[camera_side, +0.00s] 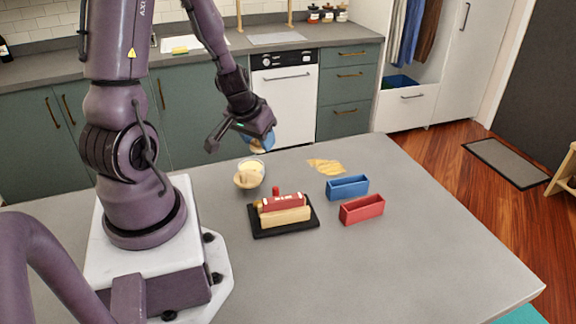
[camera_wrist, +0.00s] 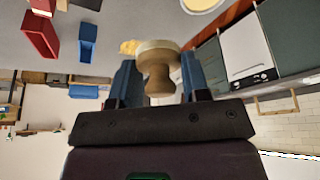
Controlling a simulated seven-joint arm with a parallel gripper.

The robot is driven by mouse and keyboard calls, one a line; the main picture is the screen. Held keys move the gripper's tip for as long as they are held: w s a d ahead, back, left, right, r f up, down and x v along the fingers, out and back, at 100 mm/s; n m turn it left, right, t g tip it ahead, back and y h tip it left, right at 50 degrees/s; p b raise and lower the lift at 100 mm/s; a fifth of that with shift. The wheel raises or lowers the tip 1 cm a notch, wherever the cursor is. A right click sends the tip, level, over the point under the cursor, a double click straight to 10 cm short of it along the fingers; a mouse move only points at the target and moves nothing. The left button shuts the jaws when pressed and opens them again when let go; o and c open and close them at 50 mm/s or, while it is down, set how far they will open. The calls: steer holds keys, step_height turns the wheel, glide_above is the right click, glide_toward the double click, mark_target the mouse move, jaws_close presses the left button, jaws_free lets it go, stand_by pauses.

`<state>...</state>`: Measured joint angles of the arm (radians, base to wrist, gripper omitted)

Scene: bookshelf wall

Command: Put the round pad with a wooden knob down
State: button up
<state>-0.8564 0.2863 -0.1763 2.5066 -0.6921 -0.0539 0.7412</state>
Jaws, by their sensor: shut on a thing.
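The round pad with a wooden knob (camera_wrist: 158,62) is in my gripper, clear in the wrist view. Its tan knob is between the two blue fingers, and the pale round pad faces away from the wrist. My gripper (camera_wrist: 158,84) is shut on the knob. In the side view my gripper (camera_side: 262,146) is above the far part of the grey table, near its back edge.
Blue (camera_side: 347,188) and red (camera_side: 362,210) bins and a yellow patch (camera_side: 326,167) lie right. The table's right front is clear.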

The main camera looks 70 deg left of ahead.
steer(key=shift+s+d+f+n, duration=0.2)
steer(key=shift+s+f+n, duration=0.05)
steer(key=shift+s+n, duration=0.25)
steer(key=shift+a, duration=0.15)
steer(key=w+a+f, duration=0.4)
steer(key=w+a, duration=0.1)
steer(key=w, duration=0.1)
glide_above(290, 164)
steer(key=s, duration=0.1)
steer(key=shift+n, duration=0.3)
steer(key=f, duration=0.5)
steer(key=shift+s+d+f, duration=0.1)
steer(key=shift+d+f, duration=0.2)
steer(key=shift+a+f, duration=0.1)
steer(key=shift+f, duration=1.6)
steer(key=shift+f, duration=0.15)
steer(key=o, duration=1)
steer(key=shift+c, duration=0.2)
